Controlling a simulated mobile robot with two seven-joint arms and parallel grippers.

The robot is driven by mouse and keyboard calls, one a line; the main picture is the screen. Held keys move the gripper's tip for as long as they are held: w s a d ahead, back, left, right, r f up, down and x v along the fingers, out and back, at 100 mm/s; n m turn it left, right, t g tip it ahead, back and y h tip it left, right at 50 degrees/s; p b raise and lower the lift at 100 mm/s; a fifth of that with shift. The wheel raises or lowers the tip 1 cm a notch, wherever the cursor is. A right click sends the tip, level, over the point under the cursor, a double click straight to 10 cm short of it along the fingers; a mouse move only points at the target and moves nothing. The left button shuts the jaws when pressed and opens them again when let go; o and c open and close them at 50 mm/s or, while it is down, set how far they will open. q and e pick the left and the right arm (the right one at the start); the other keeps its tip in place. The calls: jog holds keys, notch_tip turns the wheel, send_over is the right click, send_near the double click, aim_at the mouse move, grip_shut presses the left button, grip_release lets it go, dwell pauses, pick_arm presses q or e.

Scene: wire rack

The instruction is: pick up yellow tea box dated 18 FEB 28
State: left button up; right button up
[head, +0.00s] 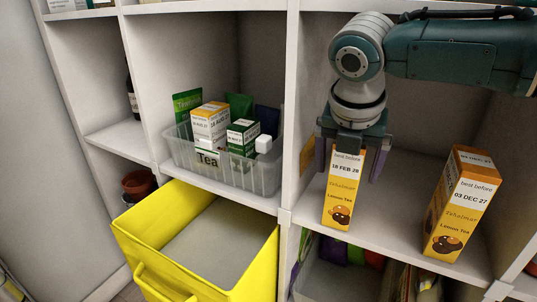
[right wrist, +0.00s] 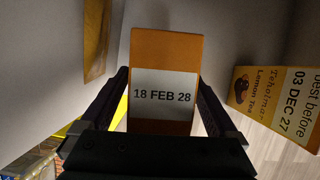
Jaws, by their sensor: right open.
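The yellow tea box dated 18 FEB 28 (head: 342,190) stands upright near the front edge of the right shelf compartment. Its top part shows in the right wrist view (right wrist: 163,60) with the date label facing the camera. My right gripper (head: 350,165) is above it, pointing down. Its fingers are open, one on each side of the box's upper part; the wrist view shows the box between the fingers (right wrist: 163,110). I cannot tell whether either finger touches it. My left gripper is not in view.
A similar yellow tea box dated 03 DEC 27 (head: 461,205) stands to the right on the same shelf. A clear bin labelled Tea (head: 240,178) holds several boxes and packets in the left compartment. A yellow bin (head: 190,275) stands below it. A white divider (head: 291,120) separates the compartments.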

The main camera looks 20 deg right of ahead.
jog(key=shift+c, duration=0.2)
grip_shut()
dwell(0.6)
